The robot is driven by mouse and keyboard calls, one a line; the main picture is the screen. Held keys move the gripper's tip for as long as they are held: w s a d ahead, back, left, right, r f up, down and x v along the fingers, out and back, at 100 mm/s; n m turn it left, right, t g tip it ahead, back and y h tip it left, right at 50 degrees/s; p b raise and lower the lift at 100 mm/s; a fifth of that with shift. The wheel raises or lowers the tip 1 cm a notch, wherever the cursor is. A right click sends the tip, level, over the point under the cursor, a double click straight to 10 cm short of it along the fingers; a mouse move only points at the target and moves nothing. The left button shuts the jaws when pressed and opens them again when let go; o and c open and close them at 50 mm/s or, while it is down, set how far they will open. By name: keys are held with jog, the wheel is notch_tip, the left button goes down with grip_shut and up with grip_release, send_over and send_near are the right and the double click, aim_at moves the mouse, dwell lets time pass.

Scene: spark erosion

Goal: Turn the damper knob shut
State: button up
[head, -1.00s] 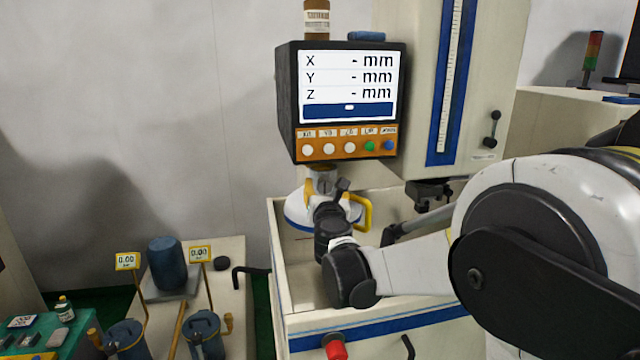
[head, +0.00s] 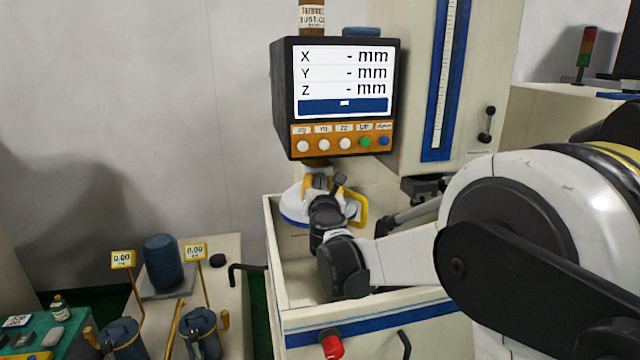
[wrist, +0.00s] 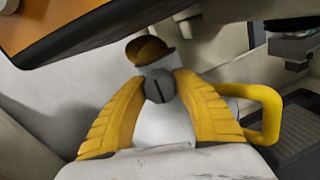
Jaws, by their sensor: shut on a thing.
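The damper knob (wrist: 160,86) is a small grey round knob with a dark slot, upright in the wrist view. It sits on the front of a white, cone-shaped hood (wrist: 150,125) below a short neck with a yellow-brown top. My gripper (wrist: 160,92) has its two yellow fingers on either side of the knob, shut on it. In the head view the hood (head: 291,214) hangs below the display, and my gripper (head: 318,186) is at its front, partly hidden by my own wrist. A yellow loop handle (wrist: 275,115) stands at the hood's right side; it also shows in the head view (head: 362,207).
The display box (head: 283,90) hangs close above my gripper. The cream tank (head: 280,280) surrounds the hood from below, with a red knob (head: 333,346) on its front. A dark machine head (wrist: 292,45) is at the right. A bench with blue canisters (head: 200,325) stands left.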

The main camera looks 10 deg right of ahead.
jog(key=m+b, duration=0.2)
jog(key=m, duration=0.1)
jog(key=shift+f+m, duration=0.1)
jog(key=shift+m, duration=0.3)
jog(key=m+b, duration=0.2)
jog(key=m, duration=0.2)
jog(key=shift+m, duration=0.3)
jog(key=m+b, duration=0.1)
jog(key=m, duration=0.3)
jog(key=shift+m, duration=0.3)
jog(key=shift+m+b, duration=0.7)
jog(key=shift+m, duration=1.4)
jog(key=o, duration=1.2)
